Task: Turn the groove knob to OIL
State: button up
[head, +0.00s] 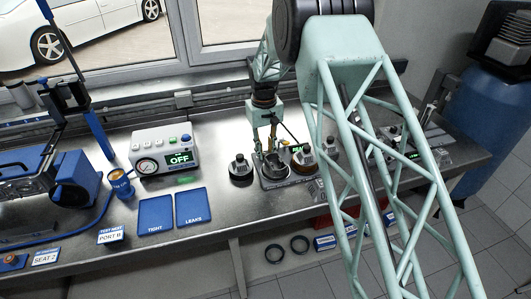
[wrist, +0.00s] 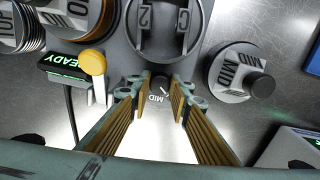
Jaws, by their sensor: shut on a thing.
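My gripper (wrist: 158,92) is closed around a small dark knob (wrist: 160,83) at the front edge of a grey fixture (wrist: 130,48), which I take to be the groove knob. The gold-ribbed fingers flank the knob from both sides. I cannot read an OIL label, and the fingers hide part of the dial. In the head view my gripper (head: 264,150) reaches down to the fixture on the bench, and the knob is too small to make out.
A round part marked MID (wrist: 235,75) lies right of the fixture in the wrist view. A READY display (wrist: 67,66) and yellow-topped post (wrist: 93,62) stand left. In the head view, a gauge box reading OFF (head: 165,152) and blue TIGHT (head: 155,213) and LEAKS (head: 193,206) mats lie left.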

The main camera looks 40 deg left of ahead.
aim_at(265, 153)
jog(key=shift+n, duration=0.5)
jog(key=o, duration=0.8)
jog(key=shift+o, duration=0.2)
jog(key=shift+r, duration=0.1)
notch_tip(265, 153, up, 12)
jog(key=shift+s, duration=0.1)
dwell(0.9)
